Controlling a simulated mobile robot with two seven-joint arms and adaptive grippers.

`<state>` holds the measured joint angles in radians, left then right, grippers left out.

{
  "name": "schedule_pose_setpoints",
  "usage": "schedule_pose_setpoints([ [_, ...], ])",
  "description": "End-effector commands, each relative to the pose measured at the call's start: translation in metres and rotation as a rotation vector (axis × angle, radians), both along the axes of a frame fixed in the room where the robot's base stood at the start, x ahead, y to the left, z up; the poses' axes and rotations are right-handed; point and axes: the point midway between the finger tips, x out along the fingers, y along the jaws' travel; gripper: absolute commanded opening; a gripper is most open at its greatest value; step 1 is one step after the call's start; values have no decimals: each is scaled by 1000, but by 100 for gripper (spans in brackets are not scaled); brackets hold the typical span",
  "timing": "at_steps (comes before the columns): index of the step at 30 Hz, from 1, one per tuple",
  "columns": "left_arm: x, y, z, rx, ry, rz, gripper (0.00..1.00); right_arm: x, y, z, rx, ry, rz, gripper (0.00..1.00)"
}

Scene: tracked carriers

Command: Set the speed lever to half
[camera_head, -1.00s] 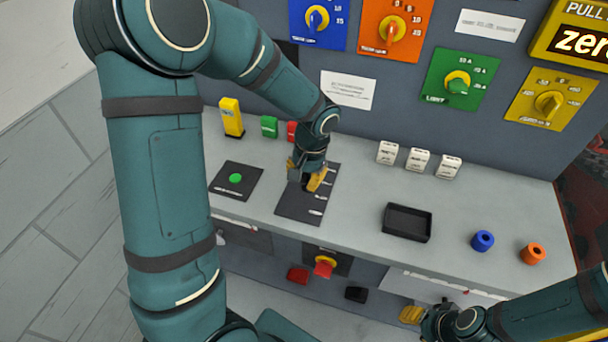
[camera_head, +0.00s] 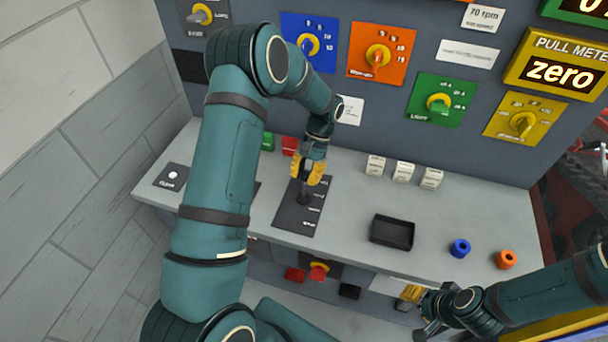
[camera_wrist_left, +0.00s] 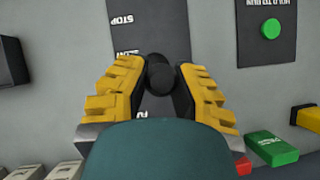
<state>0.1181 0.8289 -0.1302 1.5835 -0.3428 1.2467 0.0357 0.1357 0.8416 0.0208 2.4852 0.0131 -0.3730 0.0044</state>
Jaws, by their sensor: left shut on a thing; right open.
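The speed lever (camera_wrist_left: 160,76) has a dark round knob and stands on a black plate (camera_head: 290,214) with several white labels along one side. My left gripper (camera_head: 308,170) has its yellow fingers shut on the lever knob, over the far part of the plate. In the left wrist view the knob sits between the fingers (camera_wrist_left: 160,88), and the plate reads STOP at its far end; the other labels are partly covered. The exact lever setting cannot be told. My right gripper (camera_head: 415,308) is open and empty, low at the right, below the desk's front edge.
A black tray (camera_head: 392,232), a blue ring (camera_head: 460,248) and an orange ring (camera_head: 506,259) lie to the right on the desk. White blocks (camera_head: 403,171) stand behind. A green button (camera_wrist_left: 271,29) is beside the lever plate. The panel with dials (camera_head: 376,56) rises behind.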

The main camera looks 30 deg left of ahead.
Motion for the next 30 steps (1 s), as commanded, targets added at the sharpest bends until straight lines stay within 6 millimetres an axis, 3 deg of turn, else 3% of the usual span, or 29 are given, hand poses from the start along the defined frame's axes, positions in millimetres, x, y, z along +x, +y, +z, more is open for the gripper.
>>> schedule_pose_setpoints([
  [19, 5, 2, 0, 4, -9, 1, 0, 0, 0, 1, 0, 0, 0, 47],
  [20, 5, 2, 0, 4, -9, 1, 36, 0, 0, 1, 0, 0, 0, 47],
  [21, 5, 2, 0, 4, -9, 1, 50, 0, 0, 1, 0, 0, 0, 47],
  [22, 4, 2, 0, 4, -9, 1, 57, 0, 0, 1, 0, 0, 0, 47],
  [30, 4, 2, 0, 3, -7, 1, 57, 0, 0, 1, 0, 0, 0, 47],
])
